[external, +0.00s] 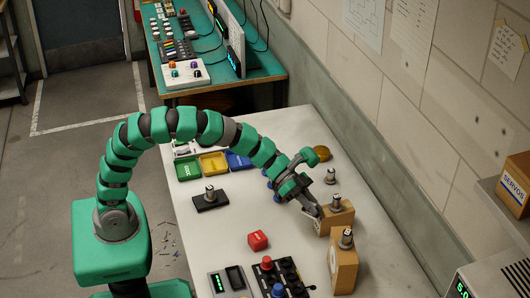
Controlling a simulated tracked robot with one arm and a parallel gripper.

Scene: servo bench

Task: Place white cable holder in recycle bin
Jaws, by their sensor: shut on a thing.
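My gripper (316,211) is low over the white bench, with its fingertips at the upper left edge of a cardboard box (341,221). It appears shut on this box, though the fingers partly hide the contact. A small dark and metal cylinder piece (336,202) is upright at the top of the box. I cannot clearly make out a white cable holder. Small bins stand at the bench's far left: a green one (188,168), a yellow one (213,162) and a blue one (238,161). Their labels are too small to read, so I cannot tell which is the recycle bin.
A second cardboard box (344,264) stands close in front. A red cube (258,240), a black block (211,200) with a metal piece, and a black knob panel (283,277) are on the bench (215,235). A wall bounds the right side. The bench's middle is fairly clear.

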